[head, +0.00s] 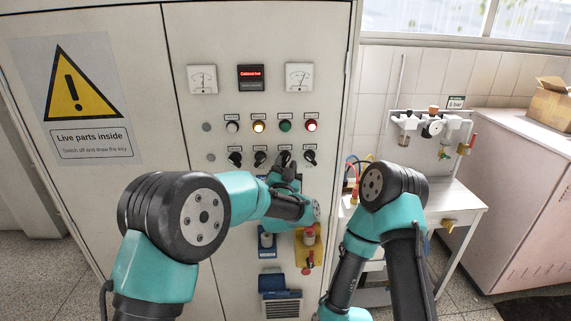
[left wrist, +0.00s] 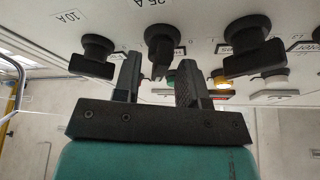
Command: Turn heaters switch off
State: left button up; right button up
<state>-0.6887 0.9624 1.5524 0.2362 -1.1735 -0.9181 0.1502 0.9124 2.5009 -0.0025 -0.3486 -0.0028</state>
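A row of black rotary switches sits on the grey cabinet front (head: 215,235): a left one (head: 235,158), a second (head: 260,158), a third (head: 285,157) and a right one (head: 310,157). Their labels are too small to read in the head view, so I cannot tell which is the heaters switch. My left gripper (head: 284,170) is at the third switch. In the left wrist view its two fingers (left wrist: 159,75) are apart, with the middle switch's handle (left wrist: 160,55) between their tips and gaps showing on both sides. My right arm is folded at right; its gripper is out of frame.
Above the switches are lamps, including a lit amber one (head: 258,127) and a red one (head: 311,125), a red-lettered display (head: 251,77) and two dial gauges. Below hang a blue holder (head: 267,243) and a yellow plate (head: 309,250). A bench with piping (head: 450,200) stands right.

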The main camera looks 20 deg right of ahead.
pick_arm(q)
jog(key=shift+w+d+r, duration=0.15)
jog(key=shift+w, duration=0.25)
jog(key=c, duration=0.7)
jog(key=shift+o, duration=0.2)
jog(key=shift+n, duration=0.7)
jog(key=n+y, duration=0.2)
jog(key=n, duration=0.2)
jog(key=n+t+y, duration=0.1)
jog(key=n+y, duration=0.2)
jog(key=n, duration=0.2)
jog(key=shift+s+d, duration=0.1)
jog(key=shift+d, duration=0.05)
jog(key=n+y, duration=0.2)
jog(key=n, duration=0.2)
jog(key=n+y, duration=0.2)
jog(key=n, duration=0.3)
jog(key=shift+g+y, duration=0.3)
jog(key=shift+y, duration=0.1)
jog(key=shift+n, duration=0.3)
